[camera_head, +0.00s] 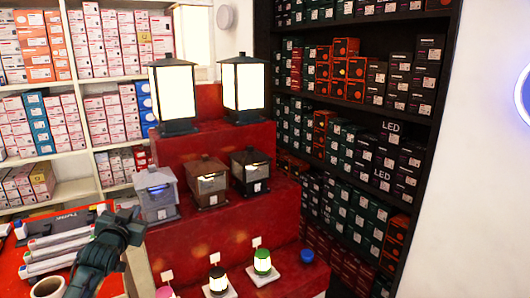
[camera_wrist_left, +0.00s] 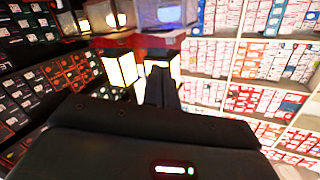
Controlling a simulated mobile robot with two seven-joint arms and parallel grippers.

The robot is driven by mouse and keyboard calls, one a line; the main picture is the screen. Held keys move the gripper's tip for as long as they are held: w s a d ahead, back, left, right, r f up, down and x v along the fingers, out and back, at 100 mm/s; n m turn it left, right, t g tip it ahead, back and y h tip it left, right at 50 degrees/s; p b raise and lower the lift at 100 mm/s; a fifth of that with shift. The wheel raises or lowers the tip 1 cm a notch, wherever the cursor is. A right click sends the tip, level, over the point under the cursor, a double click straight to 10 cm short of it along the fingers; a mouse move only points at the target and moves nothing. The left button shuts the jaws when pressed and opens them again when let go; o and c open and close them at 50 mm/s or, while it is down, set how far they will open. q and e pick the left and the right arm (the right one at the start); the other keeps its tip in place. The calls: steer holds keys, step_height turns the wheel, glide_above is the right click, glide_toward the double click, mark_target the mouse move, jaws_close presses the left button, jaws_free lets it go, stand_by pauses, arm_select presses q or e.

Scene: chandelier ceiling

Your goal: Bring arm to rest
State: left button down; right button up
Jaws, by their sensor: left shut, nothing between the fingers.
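My left arm comes in from the lower left in the head view. My left gripper (camera_head: 127,221) is shut and empty. It is raised in front of the red stepped display, just below and left of the grey lantern (camera_head: 157,194). In the left wrist view, the dark gripper fingers (camera_wrist_left: 160,84) are together, with the lit lanterns and shelves beyond, seen tilted. My right gripper is in neither view.
The red stepped display (camera_head: 234,223) carries lit lanterns (camera_head: 243,87), smaller lanterns and small lamps. A red counter (camera_head: 108,284) with boxes and a white cup (camera_head: 49,288) is at the lower left. Box-filled shelves stand behind and right.

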arm_select(q)
steer(key=s+d+f+m+g+h, duration=0.1)
steer(key=s+d+f+g+h, duration=0.1)
steer(key=s+d+f, duration=0.45)
steer(key=s+d+f+g+h, duration=0.1)
steer(key=s+d+f, duration=0.3)
steer(key=s+f, duration=0.55)
steer(key=s+d+f+g, duration=0.1)
steer(key=s+d+f, duration=0.2)
steer(key=s, duration=0.4)
steer(key=s+d+f+g+h, duration=0.1)
steer(key=s+d+f, duration=0.1)
steer(key=s, duration=0.6)
steer(key=s+d+f+g+h, duration=0.1)
steer(key=s+d+f, duration=0.2)
steer(key=s+d, duration=0.2)
steer(key=s, duration=0.2)
steer(key=shift+s+f+n, duration=0.3)
steer(key=shift+s, duration=0.05)
